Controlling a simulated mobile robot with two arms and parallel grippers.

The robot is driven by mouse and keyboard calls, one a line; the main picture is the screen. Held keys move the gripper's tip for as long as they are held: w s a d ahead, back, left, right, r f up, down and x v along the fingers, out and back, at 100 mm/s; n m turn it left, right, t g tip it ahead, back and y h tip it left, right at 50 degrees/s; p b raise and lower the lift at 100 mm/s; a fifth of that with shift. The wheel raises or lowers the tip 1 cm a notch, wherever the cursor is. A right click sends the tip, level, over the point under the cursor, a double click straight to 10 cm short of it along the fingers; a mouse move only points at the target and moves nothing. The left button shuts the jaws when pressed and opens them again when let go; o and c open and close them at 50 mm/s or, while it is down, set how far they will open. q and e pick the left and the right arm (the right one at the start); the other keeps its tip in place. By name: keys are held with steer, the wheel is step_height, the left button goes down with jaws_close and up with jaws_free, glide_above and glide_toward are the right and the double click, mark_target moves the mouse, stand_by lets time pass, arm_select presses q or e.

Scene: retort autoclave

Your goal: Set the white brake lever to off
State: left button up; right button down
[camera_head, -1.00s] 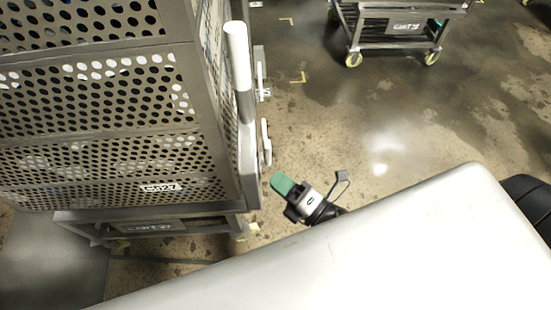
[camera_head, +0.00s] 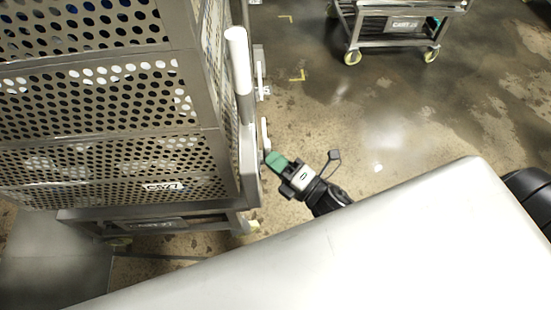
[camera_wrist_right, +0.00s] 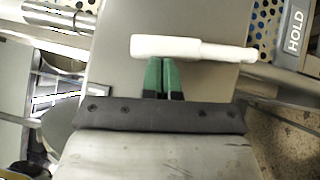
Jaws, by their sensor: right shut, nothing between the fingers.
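The white brake lever (camera_head: 265,133) stands upright on the right side of the perforated metal cart. In the right wrist view the lever (camera_wrist_right: 190,48) lies across the picture, just beyond my green fingertips. My right gripper (camera_head: 275,160) is at the lower end of the lever, close beside the cart's edge. Its two fingers (camera_wrist_right: 162,72) are together with nothing between them. The tips look very near the lever; I cannot tell if they touch it. A label reading HOLD (camera_wrist_right: 297,30) is beyond the lever's right end. My left gripper is not in view.
The perforated cart (camera_head: 180,125) fills the left. A tall white-topped handle (camera_head: 238,60) and another small white lever (camera_head: 260,78) are on its right side. A second cart (camera_head: 400,28) stands at the back right. The floor between the carts is clear.

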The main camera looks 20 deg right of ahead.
steer(key=w+d+r+m+g+h+p, duration=0.1)
steer(key=w+m+g+p, duration=0.3)
steer(key=w+p, duration=0.4)
steer(key=d+p, duration=0.1)
steer(key=p, duration=0.5)
steer(key=shift+w+d+m+g+h, duration=0.2)
steer(key=shift+m+g+h, duration=0.1)
steer(key=shift+g+h, duration=0.1)
steer(key=shift+r, duration=0.1)
